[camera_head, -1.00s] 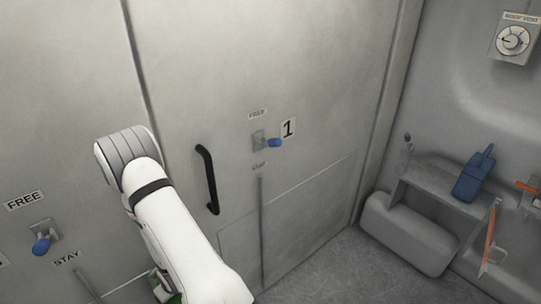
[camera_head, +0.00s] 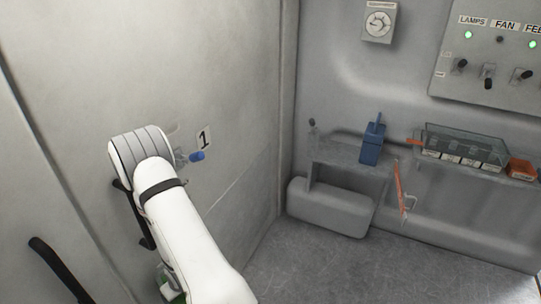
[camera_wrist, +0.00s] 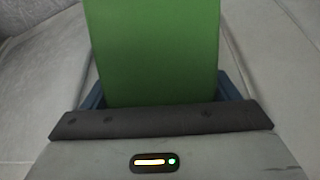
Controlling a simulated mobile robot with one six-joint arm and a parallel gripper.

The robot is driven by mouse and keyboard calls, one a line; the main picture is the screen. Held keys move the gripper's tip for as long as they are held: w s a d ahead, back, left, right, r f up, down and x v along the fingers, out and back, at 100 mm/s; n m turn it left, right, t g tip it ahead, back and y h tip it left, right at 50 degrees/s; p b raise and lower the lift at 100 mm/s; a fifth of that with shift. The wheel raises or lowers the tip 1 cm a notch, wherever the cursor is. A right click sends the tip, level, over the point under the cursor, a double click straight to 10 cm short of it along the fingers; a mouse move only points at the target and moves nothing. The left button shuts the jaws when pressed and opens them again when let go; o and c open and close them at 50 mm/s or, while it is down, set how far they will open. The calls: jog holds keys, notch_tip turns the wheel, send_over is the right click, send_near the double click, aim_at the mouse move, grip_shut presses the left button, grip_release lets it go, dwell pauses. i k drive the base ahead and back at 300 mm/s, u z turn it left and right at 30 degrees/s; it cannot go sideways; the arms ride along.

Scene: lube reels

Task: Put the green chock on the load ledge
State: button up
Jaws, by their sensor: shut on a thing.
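The green chock (camera_wrist: 152,50) fills the upper middle of the wrist view, between the blue fingers of my gripper (camera_wrist: 165,92). My gripper is shut on it. In the head view a small bit of the green chock (camera_head: 178,298) shows at the bottom edge, mostly hidden behind my white arm. I cannot tell for sure which surface is the load ledge; no label for it is readable.
A grey shelf (camera_head: 335,153) on the right wall carries a blue can-like object (camera_head: 372,143). A clear box (camera_head: 465,145) and an orange item (camera_head: 521,168) sit farther right. A switch panel (camera_head: 490,55) is above. Bare floor (camera_head: 340,270) lies in front. Door 1 with a blue-knobbed lever (camera_head: 197,156) is near my arm.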

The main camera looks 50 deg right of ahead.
aim_at(340, 151)
jog(key=z, duration=0.05)
jog(key=i, duration=0.25)
jog(key=z, duration=1.55)
jog(key=k, duration=0.65)
jog(key=z, duration=0.3)
jog(key=i, duration=1)
jog(key=z, duration=0.45)
